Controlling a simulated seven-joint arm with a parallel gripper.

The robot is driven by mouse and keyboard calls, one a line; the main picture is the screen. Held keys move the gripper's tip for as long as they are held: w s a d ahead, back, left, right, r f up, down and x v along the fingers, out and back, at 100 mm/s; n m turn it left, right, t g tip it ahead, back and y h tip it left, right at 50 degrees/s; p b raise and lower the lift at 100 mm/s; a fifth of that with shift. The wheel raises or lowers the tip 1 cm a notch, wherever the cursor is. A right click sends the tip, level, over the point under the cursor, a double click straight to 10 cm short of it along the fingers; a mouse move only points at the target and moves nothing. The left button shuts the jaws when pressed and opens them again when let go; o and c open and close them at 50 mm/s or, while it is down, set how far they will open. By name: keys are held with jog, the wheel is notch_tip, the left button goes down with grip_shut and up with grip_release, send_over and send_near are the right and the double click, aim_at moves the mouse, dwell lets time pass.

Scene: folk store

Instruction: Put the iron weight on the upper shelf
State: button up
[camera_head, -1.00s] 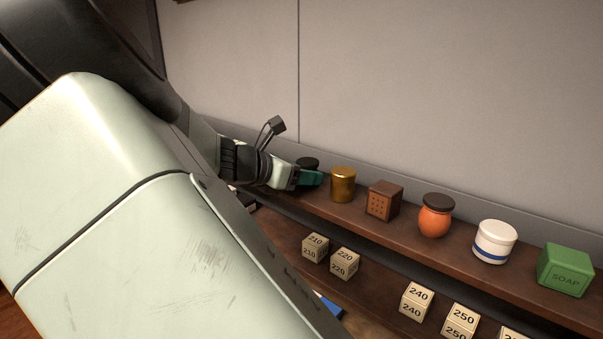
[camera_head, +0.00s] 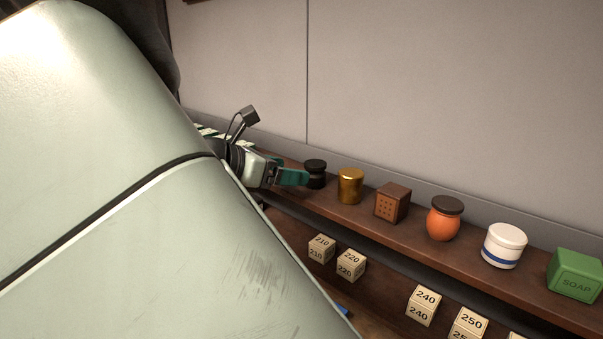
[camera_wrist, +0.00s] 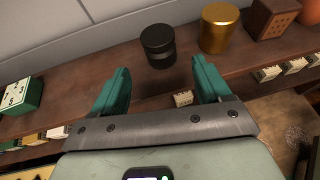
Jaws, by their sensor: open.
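The iron weight, seen as a dark, short cylinder with a knob-like top (camera_head: 315,173), stands upright on the upper shelf (camera_head: 330,206), left of a gold tin. It also shows in the wrist view (camera_wrist: 158,46), just beyond my fingertips. My gripper (camera_head: 296,178) has green fingers and is left of the weight in the head view. In the wrist view my gripper (camera_wrist: 160,70) is open, with nothing between its fingers. The weight appears clear of both fingers.
Right of the weight stand the gold tin (camera_head: 350,186), a brown box (camera_head: 392,203), an orange jar (camera_head: 444,222), a white jar (camera_head: 503,245) and green soap (camera_head: 575,275). Numbered blocks (camera_head: 351,265) sit below. A green box (camera_wrist: 22,95) is at the wrist view's left. A wall backs the shelf.

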jog(key=v, duration=0.4)
jog(key=s+d+f+m+g+y, duration=0.2)
jog(key=s+d+m+g+y, duration=0.35)
jog(key=s+d+m, duration=0.6)
jog(key=s+d+r+m+t+y, duration=0.1)
jog(key=s+r+m+y, duration=0.1)
jog(key=s+m, duration=0.4)
jog(key=s+d+r+m+t+y, duration=0.2)
jog(key=s+m+y, duration=0.1)
jog(key=s+m, duration=0.4)
jog(key=shift+s+r, duration=0.3)
jog(key=shift+s, duration=0.9)
